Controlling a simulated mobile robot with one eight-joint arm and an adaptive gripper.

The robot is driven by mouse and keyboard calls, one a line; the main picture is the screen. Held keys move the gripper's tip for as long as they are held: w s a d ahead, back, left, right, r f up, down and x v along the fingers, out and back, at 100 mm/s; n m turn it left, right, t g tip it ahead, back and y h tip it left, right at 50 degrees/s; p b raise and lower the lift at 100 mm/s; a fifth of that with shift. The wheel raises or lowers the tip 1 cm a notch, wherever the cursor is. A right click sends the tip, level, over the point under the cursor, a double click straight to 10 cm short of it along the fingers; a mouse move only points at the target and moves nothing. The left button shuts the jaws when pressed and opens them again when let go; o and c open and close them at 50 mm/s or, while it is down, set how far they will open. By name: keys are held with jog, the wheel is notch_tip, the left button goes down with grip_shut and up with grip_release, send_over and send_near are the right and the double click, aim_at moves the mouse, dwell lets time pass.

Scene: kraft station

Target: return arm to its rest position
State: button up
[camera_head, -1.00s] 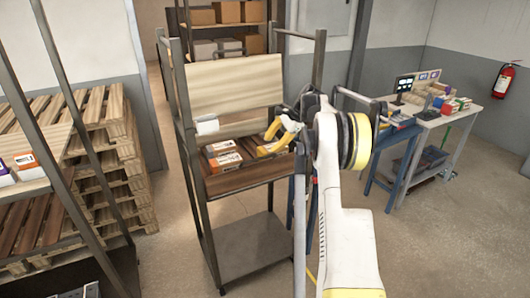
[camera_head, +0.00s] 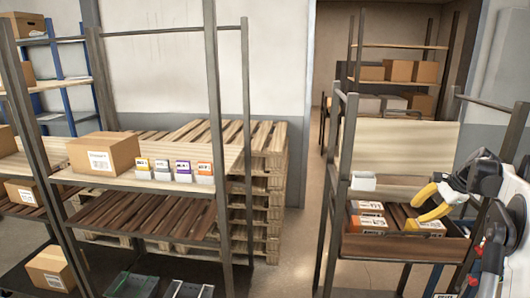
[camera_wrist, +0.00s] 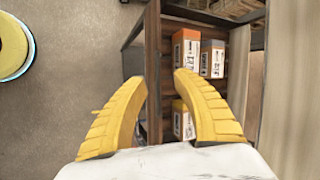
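My gripper (camera_head: 416,212) is at the right in the head view, in front of the right-hand rack. Its two yellow fingers are apart and empty. In the wrist view the fingers (camera_wrist: 168,82) stand with a clear gap between their tips. Part of my arm shows at the right edge of the head view; most of it is out of frame.
The right rack (camera_head: 400,246) holds orange-and-white boxes (camera_head: 369,222) close to my fingers; they also show in the wrist view (camera_wrist: 187,50). The left rack holds a cardboard box (camera_head: 105,154) and several small boxes (camera_head: 183,171). Pallets (camera_head: 265,185) stand behind.

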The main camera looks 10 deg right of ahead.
jog(key=s+a+r+n+h+b, duration=0.1)
jog(key=s+a+r+n, duration=0.2)
jog(key=a, duration=0.6)
jog(key=s+a+r+n+b, duration=0.1)
jog(key=s+a+n, duration=0.2)
jog(key=s+a, duration=0.45)
jog(key=s+a+r+n+h+b, duration=0.1)
jog(key=s+a+r+n, duration=0.15)
jog(key=a, duration=0.85)
jog(key=s+a+f+n, duration=0.3)
jog(key=s+a, duration=0.1)
jog(key=s, duration=0.2)
jog(key=s+a+f+n+t+b, duration=0.1)
jog(key=s+a+f+n, duration=0.2)
jog(key=s, duration=0.4)
jog(key=s+a+f+n+h+b, duration=0.1)
jog(key=s+a+f+n, duration=0.2)
jog(key=s+a+f, duration=0.1)
jog(key=s+a, duration=0.1)
jog(key=s, duration=0.1)
jog(key=shift+s+a+f+t, duration=0.2)
jog(key=shift+s+f+t, duration=0.1)
jog(key=shift+f, duration=0.1)
